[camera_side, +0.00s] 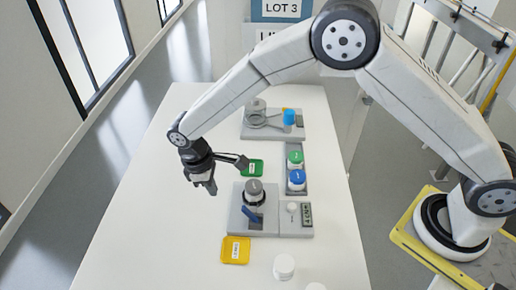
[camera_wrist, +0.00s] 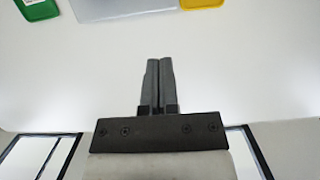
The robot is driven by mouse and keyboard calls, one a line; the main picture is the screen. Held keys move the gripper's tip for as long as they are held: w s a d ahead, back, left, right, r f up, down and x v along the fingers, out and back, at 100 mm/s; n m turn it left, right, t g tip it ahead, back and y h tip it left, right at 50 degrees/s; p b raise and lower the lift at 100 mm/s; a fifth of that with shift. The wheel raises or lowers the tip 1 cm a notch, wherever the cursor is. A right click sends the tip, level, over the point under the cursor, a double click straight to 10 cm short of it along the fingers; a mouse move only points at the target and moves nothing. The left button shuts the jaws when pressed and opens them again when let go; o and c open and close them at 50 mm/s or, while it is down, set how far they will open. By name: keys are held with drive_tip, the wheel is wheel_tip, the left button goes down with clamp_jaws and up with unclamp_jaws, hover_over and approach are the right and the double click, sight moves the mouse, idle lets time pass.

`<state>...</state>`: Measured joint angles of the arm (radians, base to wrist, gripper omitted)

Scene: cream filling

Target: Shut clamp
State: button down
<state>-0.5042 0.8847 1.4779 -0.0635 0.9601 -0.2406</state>
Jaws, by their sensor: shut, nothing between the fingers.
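My gripper (camera_side: 207,188) hangs over the white table, left of the front station, pointing down. In the wrist view its two fingers (camera_wrist: 159,62) lie side by side, shut and empty. The front station has a grey base (camera_side: 240,225) carrying a grey-topped vessel (camera_side: 254,186). A dark ring (camera_side: 254,199) that looks like the clamp sits around or against the vessel, with a blue lever (camera_side: 251,214) in front of it. I cannot tell whether the clamp is open or shut. My gripper is apart from it. The wrist view shows only the edge of the grey base (camera_wrist: 120,8).
A green tray (camera_side: 252,168) and a yellow tray (camera_side: 235,250) lie behind and in front of the station. A rack (camera_side: 296,180) holds green-capped (camera_side: 295,158) and blue-capped (camera_side: 297,177) jars. A second grey station (camera_side: 262,133) stands behind. White jars (camera_side: 284,266) stand in front. The table's left side is clear.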

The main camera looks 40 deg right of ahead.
sight(250, 215)
drive_tip(key=shift+f, duration=0.15)
drive_tip(key=f, duration=0.3)
drive_tip(key=s+d+f, duration=0.1)
drive_tip(key=f, duration=0.5)
drive_tip(key=shift+s+d+f, duration=0.2)
drive_tip(key=shift+f, duration=0.2)
drive_tip(key=shift+s+d+r, duration=0.15)
drive_tip(key=shift+r, duration=0.15)
drive_tip(key=shift+s+d+r, duration=0.85)
drive_tip(key=shift+s+d, duration=0.15)
drive_tip(key=shift+d, duration=0.05)
